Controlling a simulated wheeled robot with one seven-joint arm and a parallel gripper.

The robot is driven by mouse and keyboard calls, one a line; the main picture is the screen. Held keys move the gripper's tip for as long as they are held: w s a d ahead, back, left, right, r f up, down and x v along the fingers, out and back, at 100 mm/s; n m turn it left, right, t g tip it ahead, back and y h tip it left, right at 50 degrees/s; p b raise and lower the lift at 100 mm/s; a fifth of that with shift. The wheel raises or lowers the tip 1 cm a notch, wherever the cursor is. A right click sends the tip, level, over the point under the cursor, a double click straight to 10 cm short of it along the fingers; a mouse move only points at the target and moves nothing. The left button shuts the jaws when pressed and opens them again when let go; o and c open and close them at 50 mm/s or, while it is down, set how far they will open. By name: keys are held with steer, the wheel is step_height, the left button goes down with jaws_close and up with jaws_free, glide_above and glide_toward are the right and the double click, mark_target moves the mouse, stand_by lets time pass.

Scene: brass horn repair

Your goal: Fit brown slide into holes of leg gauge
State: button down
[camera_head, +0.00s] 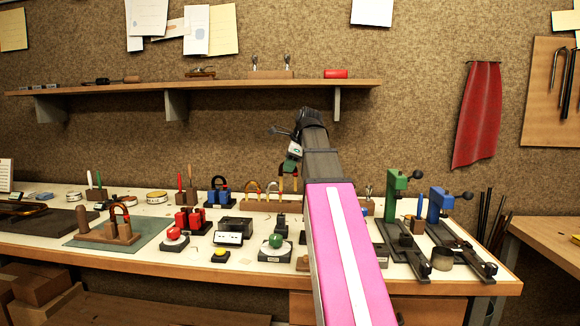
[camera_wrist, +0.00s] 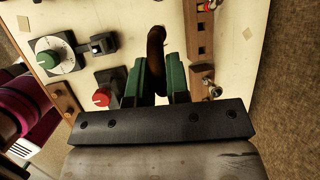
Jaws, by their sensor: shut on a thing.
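The brown slide (camera_wrist: 156,62) is a dark brown curved piece in the wrist view. It stands out between the two green finger pads of my gripper (camera_wrist: 153,80), which is shut on it. Its lower part is hidden between the pads. In the head view my arm hides most of the gripper. A small wooden block (camera_wrist: 66,102) with two brass-coloured spots stands at the bench's front side in the wrist view. It also shows beside my arm in the head view (camera_head: 302,263). It may be the leg gauge; I cannot tell for sure. The slide is apart from it.
A wooden rack (camera_wrist: 201,48) with square openings runs along the back. A green-knobbed dial (camera_wrist: 48,58), a red-knobbed device (camera_wrist: 102,97) and a small black fixture (camera_wrist: 103,43) stand nearby. Green (camera_head: 394,200) and blue (camera_head: 434,210) presses stand right of my arm.

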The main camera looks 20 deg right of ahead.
steer(key=shift+r, duration=0.15)
steer(key=shift+r, duration=2.35)
